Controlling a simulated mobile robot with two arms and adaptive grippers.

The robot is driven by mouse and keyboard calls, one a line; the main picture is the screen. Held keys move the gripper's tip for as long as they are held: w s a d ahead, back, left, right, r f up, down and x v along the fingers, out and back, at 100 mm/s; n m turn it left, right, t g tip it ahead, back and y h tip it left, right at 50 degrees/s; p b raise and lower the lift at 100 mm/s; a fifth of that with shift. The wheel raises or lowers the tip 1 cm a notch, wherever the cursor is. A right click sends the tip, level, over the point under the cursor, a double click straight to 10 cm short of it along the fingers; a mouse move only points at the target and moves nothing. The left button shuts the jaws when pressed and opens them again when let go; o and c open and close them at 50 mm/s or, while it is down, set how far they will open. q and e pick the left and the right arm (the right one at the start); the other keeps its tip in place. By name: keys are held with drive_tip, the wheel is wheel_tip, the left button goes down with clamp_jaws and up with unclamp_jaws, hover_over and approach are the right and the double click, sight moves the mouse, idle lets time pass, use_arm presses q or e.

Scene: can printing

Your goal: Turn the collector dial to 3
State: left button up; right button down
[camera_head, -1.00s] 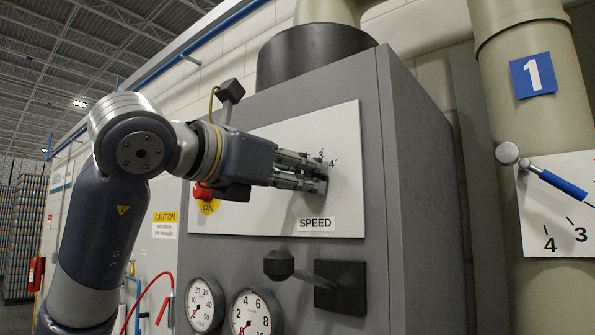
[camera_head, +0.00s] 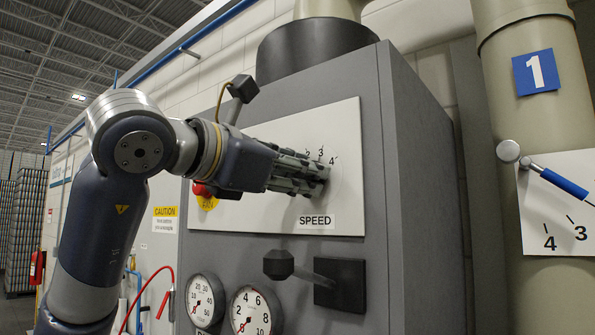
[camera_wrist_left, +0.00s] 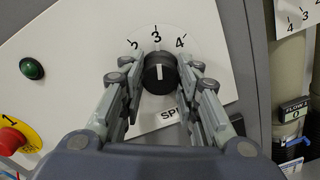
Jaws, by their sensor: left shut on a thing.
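The collector dial (camera_wrist_left: 160,73) is a black round knob with a white pointer line, on a white panel (camera_head: 345,190) above the label SPEED. In the left wrist view its pointer stands about upright, toward the 3, with 2 to the left and 4 to the right. My left gripper (camera_wrist_left: 160,88) has one finger on each side of the knob and is shut on it. In the head view my left gripper (camera_head: 318,178) hides most of the knob. My right gripper is not in view.
A red button (camera_wrist_left: 12,140) and a green button (camera_wrist_left: 31,68) sit left of the dial. A black lever (camera_head: 279,264) juts out below the panel, near two gauges (camera_head: 250,312). A blue-handled valve lever (camera_head: 563,183) is on the pipe at right.

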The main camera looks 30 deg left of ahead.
use_arm(q)
drive_tip(key=shift+a+r, duration=0.1)
drive_tip(key=shift+r, duration=0.15)
drive_tip(key=o, duration=1)
drive_tip(key=shift+c, duration=0.2)
drive_tip(key=shift+o, duration=0.6)
drive_tip(key=shift+w+f, duration=0.2)
drive_tip(key=s+a, duration=0.1)
drive_tip(key=s, duration=1.1)
drive_tip(key=shift+w, duration=0.1)
